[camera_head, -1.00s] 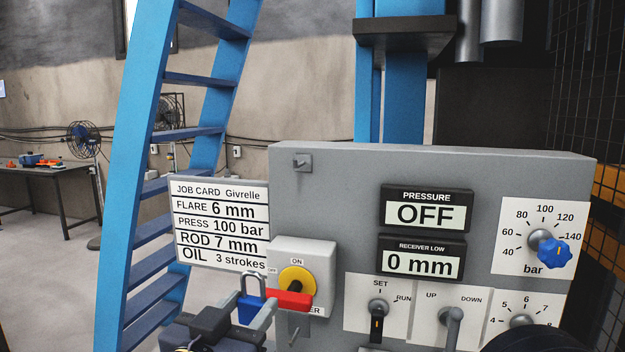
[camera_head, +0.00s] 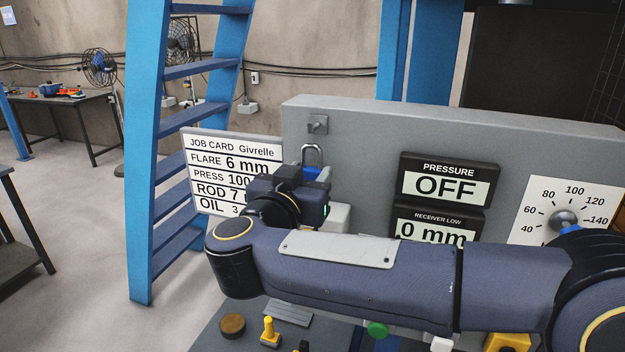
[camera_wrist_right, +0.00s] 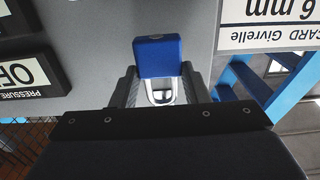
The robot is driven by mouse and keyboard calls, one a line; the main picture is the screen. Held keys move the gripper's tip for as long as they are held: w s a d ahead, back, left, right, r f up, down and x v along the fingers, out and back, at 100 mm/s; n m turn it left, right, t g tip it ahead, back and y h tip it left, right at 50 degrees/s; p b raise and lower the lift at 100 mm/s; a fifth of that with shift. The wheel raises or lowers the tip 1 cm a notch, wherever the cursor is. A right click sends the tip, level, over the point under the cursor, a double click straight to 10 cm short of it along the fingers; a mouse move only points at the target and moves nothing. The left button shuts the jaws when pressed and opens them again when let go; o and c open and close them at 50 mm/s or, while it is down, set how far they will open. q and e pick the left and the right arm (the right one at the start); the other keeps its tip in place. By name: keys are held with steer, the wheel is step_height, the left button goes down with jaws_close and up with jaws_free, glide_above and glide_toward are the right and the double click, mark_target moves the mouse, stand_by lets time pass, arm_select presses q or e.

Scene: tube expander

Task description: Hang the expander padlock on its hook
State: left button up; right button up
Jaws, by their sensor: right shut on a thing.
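The padlock has a blue body (camera_head: 316,173) and a silver shackle (camera_head: 312,155), and stands shackle up in the head view. The square grey hook (camera_head: 317,124) sits on the upper left of the grey panel. The shackle is just below it in the picture, apart from it; the depth gap cannot be told. My right gripper (camera_head: 308,190) is shut on the padlock, and its own body hides the grip there. My left gripper is not in view.
The job card (camera_head: 225,165) stands left of the padlock, partly behind my right gripper. The pressure display (camera_head: 447,184) is to the right on the panel (camera_head: 365,130). My right forearm covers the lower panel. Blue ladder steps (camera_head: 190,112) stand behind the job card.

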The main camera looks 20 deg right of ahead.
steer(key=shift+x, duration=0.75)
steer(key=shift+w+d+r, duration=0.1)
steer(key=shift+w+d, duration=0.25)
steer(key=shift+w, duration=0.15)
step_height(320, 180, down, 3)
steer(key=shift+w+r+p, duration=0.1)
steer(key=shift+p, duration=0.2)
steer(key=shift+f, duration=0.45)
steer(key=shift+f, duration=0.2)
steer(key=o, duration=1.1)
steer(key=shift+r, duration=0.15)
